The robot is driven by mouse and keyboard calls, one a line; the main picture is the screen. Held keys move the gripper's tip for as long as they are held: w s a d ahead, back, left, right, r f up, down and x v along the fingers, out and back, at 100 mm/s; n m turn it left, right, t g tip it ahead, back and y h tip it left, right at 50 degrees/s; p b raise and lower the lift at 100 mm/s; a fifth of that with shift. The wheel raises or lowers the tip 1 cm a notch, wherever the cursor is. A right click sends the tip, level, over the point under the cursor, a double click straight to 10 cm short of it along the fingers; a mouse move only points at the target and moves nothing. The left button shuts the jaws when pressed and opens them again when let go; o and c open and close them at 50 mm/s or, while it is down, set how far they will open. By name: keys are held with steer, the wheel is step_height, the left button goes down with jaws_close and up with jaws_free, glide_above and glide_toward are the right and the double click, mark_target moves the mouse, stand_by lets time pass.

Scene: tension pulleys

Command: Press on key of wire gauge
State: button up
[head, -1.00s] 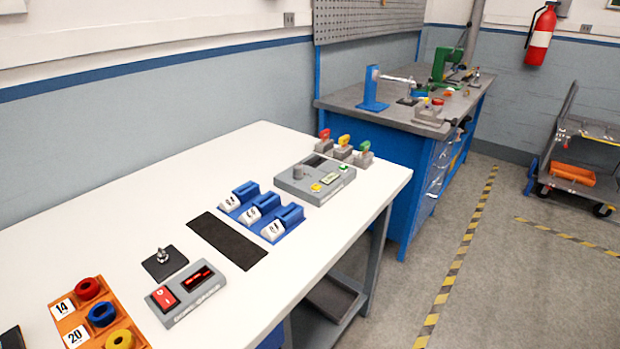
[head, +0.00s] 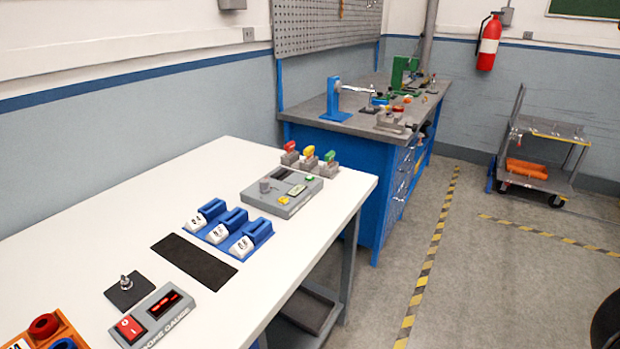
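I cannot read a label that says wire gauge on either box. My gripper is not in view, and nothing touches either box.
The white table (head: 120,215) also holds blue holders (head: 229,231) with white number tags, a black mat (head: 194,261), a post on a dark plate (head: 126,290) and an orange tray (head: 38,340). A blue workbench (head: 380,215) stands behind. Floor is open at right; a dark shape enters the right edge.

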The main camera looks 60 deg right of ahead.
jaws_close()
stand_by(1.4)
